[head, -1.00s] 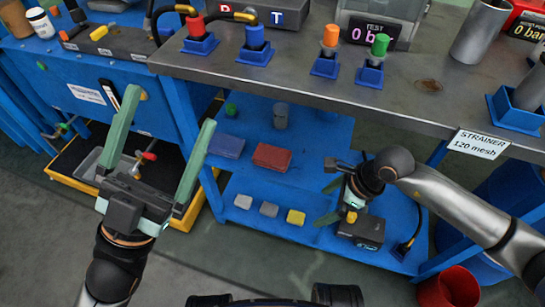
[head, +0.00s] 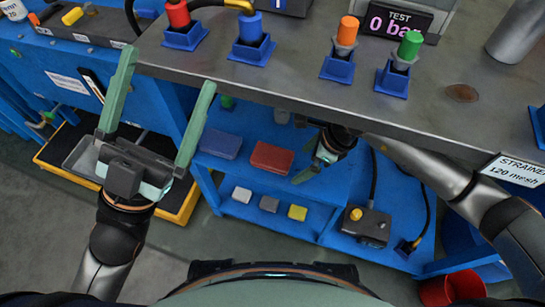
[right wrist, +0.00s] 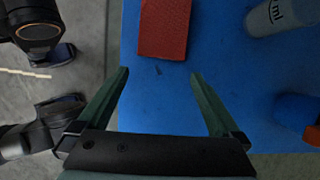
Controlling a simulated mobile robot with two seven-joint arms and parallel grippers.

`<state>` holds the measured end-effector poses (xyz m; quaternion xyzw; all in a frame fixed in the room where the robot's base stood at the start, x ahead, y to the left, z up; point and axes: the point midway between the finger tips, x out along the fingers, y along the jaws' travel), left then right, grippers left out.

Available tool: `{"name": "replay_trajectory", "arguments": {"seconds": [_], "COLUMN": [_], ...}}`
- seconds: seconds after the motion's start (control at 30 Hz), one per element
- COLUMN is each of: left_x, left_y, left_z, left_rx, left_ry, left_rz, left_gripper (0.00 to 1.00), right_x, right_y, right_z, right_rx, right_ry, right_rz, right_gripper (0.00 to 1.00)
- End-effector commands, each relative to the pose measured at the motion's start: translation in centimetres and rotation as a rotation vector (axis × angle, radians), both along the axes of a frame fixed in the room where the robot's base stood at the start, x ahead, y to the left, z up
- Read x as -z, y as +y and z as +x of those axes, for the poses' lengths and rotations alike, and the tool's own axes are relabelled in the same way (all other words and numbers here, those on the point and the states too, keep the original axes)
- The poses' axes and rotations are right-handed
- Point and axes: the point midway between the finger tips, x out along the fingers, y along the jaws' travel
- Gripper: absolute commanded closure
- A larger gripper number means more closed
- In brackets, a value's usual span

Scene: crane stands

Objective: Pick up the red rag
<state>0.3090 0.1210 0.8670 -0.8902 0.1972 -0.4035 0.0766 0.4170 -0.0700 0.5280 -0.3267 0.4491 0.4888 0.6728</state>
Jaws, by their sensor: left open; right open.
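The red rag (head: 271,158) is a folded rectangle lying flat on the upper blue shelf under the bench. In the right wrist view the red rag (right wrist: 164,28) lies just beyond my fingertips, near the middle, its far end cut off by the frame. My right gripper (right wrist: 158,72) is open and empty, pointing toward the rag without touching it. In the head view my right gripper (head: 308,162) is under the bench edge, just right of the rag, partly hidden. My left gripper (head: 165,105) is open and empty, left of the shelf.
A blue rag (head: 220,143) lies left of the red one. A grey cylinder (right wrist: 277,14) stands on the shelf at the right. The steel bench top (head: 290,88) overhangs the shelf. Small sponges (head: 269,204) and a black box (head: 366,226) sit on the lower shelf.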

Motion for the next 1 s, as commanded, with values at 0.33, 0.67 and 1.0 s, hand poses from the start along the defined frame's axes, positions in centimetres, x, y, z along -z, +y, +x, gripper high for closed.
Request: {"name": "replay_trajectory", "arguments": {"seconds": [0.33,0.67,1.0], "left_x": [0.9,2.4,2.3], "left_y": [-0.1,-0.3,-0.3], "left_z": [0.0,0.1,0.1], "left_rx": [-0.002,-0.006,-0.006], "left_ry": [0.001,0.001,0.004], "left_rz": [0.007,0.020,0.021], "left_gripper": [0.00,0.00,0.00], "right_x": [0.1,1.2,1.1], "right_y": [3.1,6.0,6.0], "right_z": [0.9,1.9,1.9], "right_rx": [-0.002,0.001,0.001], "right_ry": [-0.001,0.003,0.002], "right_rz": [0.003,0.000,-0.001], "right_gripper": [0.00,0.00,0.09]}}
